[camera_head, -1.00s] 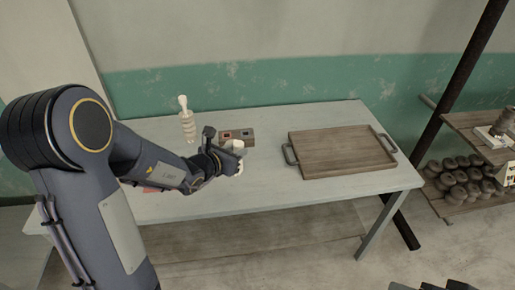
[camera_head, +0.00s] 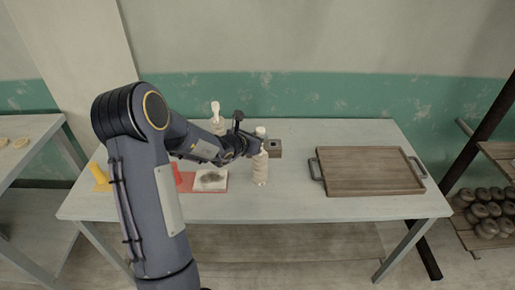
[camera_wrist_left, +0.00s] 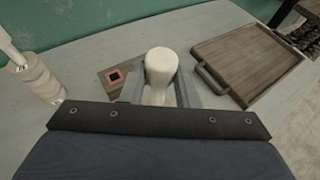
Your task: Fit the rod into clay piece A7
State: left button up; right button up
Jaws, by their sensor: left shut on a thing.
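My left gripper (camera_head: 257,146) is shut on a cream, ribbed piece with a rounded knob (camera_head: 260,172). It holds the piece nearly upright in front of a small grey-brown block (camera_head: 275,146). In the left wrist view the knob (camera_wrist_left: 161,66) shows between the fingers, and a reddish-rimmed square hole (camera_wrist_left: 115,75) in the block shows to its left. A similar cream ribbed piece with a narrow top (camera_head: 215,110) stands behind the arm; it also shows in the left wrist view (camera_wrist_left: 36,80). I cannot read any A7 label or tell which piece is the rod. My right gripper is not in view.
A wooden tray (camera_head: 370,189) with dark handles lies on the right of the table (camera_head: 300,208). Brown rings (camera_head: 487,208) fill a shelf at right.

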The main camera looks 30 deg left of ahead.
pick_arm(q)
notch_tip(320, 180, down, 4)
jog(key=shift+r+b, duration=0.25)
jog(key=shift+b, duration=0.35)
jog(key=shift+r, duration=0.1)
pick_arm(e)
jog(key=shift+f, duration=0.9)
pick_arm(q)
jog(key=shift+f, duration=0.25)
jog(key=o, duration=1)
jog(key=shift+r, duration=0.1)
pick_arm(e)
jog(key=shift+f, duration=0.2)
